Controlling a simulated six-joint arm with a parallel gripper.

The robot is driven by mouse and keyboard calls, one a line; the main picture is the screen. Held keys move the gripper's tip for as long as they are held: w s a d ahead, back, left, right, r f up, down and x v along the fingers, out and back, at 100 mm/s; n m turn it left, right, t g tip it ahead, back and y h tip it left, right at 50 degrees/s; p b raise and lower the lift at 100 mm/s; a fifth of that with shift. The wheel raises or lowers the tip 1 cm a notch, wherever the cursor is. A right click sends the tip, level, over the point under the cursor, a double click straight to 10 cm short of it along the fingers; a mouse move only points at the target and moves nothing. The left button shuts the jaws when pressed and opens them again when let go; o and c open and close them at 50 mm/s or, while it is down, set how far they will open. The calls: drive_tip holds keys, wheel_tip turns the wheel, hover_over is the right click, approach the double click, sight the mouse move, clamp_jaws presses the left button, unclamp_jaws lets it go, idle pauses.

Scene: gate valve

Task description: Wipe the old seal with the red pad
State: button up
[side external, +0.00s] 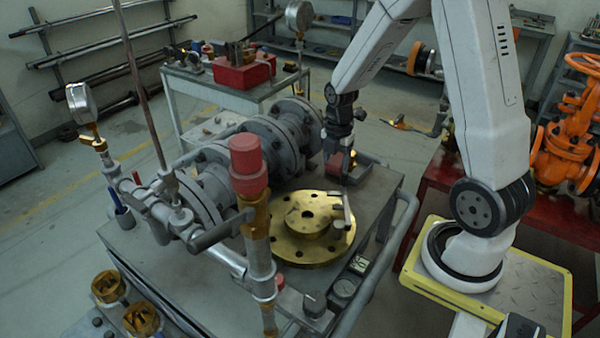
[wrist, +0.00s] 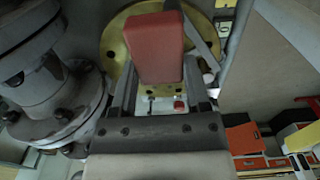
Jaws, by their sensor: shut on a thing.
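My gripper (side external: 340,168) is shut on the red pad (wrist: 157,48), which sits upright between the fingers in the wrist view. In the side view the pad (side external: 333,164) shows as a small reddish patch at the fingertips, beyond the brass flange. The round brass flange (side external: 288,248) lies flat on the grey bench top, with a raised hub and bolt holes. It also shows behind the pad in the wrist view (wrist: 113,40). The pad appears apart from the flange. I cannot make out the old seal for certain; a pale, narrow piece (side external: 339,207) lies at the flange's right edge.
Grey valve piping (side external: 268,140) stands close left of my gripper. A red-capped upright pipe (side external: 248,165) rises in front of the flange. A rail (side external: 405,215) edges the bench's right side. A strip of bench top (side external: 375,185) right of the flange is clear.

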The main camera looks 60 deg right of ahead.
drive_tip(key=w+a, duration=0.3)
drive_tip(key=a, duration=0.9)
